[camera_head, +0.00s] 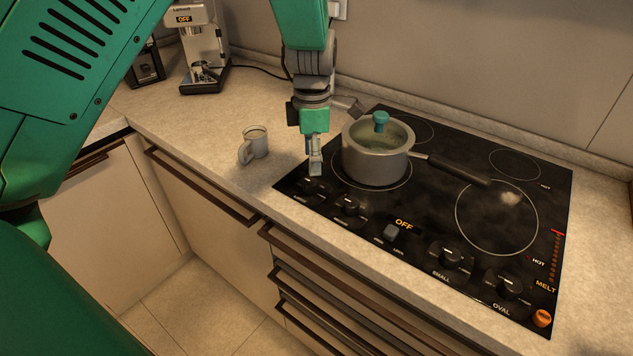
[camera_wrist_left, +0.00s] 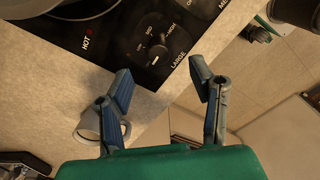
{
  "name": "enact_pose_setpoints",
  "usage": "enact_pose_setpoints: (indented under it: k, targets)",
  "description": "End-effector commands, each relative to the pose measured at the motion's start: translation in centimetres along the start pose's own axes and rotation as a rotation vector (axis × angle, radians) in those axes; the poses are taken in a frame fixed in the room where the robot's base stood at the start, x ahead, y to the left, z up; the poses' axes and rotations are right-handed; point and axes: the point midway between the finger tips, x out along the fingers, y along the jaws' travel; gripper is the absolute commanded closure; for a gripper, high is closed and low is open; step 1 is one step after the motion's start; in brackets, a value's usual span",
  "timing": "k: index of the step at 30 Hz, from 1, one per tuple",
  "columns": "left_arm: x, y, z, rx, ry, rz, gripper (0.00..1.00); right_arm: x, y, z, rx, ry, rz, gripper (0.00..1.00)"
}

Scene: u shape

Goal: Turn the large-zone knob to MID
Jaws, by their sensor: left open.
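The large-zone knob (camera_wrist_left: 158,52) is a round black knob on the cooktop's front-left corner, beside the printed word LARGE. A pale mark shows on its side nearest my gripper, away from the MID label; I cannot tell its exact setting. In the head view the knob (camera_head: 309,187) sits just below my left gripper (camera_head: 315,168) and is partly covered by it. In the left wrist view my left gripper (camera_wrist_left: 160,74) is open, its two fingers spread and empty, with the knob ahead of the gap. The fingers appear apart from the knob. My right gripper is not in view.
A lidded pot (camera_head: 372,165) stands on the front-left burner of the black cooktop (camera_head: 440,215), close right of my gripper. A grey mug (camera_head: 254,146) stands left of it on the counter. Several other knobs line the cooktop's front edge. A coffee machine (camera_head: 202,50) stands behind.

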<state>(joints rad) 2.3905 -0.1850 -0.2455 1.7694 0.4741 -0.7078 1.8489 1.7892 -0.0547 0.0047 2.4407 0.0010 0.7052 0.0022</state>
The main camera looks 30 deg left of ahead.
Motion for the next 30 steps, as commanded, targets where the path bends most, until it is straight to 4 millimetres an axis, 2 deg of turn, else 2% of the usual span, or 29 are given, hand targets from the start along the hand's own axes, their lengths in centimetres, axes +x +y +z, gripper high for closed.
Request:
enact_pose_setpoints:
  k: [1,3,9,15,23,25,27,28,30]
  targets:
    - [1.3,-0.1,-0.1,-0.001,0.002,-0.005,0.51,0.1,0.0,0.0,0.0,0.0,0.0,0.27]
    - [2.8,0.0,-0.2,-0.001,0.001,-0.004,0.51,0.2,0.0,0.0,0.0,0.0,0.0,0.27]
    - [5.8,-0.1,-0.1,0.0,0.0,-0.002,0.51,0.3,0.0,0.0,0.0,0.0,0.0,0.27]
    - [7.0,-0.1,0.0,0.0,0.0,0.001,0.51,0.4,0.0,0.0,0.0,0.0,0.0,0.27]
    - [7.2,-0.1,0.0,0.0,0.0,0.001,0.51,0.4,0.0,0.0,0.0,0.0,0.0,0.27]
    - [7.2,0.0,-0.1,0.0,0.0,0.001,0.68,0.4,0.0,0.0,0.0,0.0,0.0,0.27]
    - [7.2,0.0,-0.1,0.0,0.0,0.001,0.93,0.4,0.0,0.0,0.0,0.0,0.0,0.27]
    - [7.2,-0.1,-0.1,0.0,0.0,0.0,1.0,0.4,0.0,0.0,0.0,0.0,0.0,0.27]
    - [7.2,-0.1,-0.1,0.0,0.0,0.0,1.0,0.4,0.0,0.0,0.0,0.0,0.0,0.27]
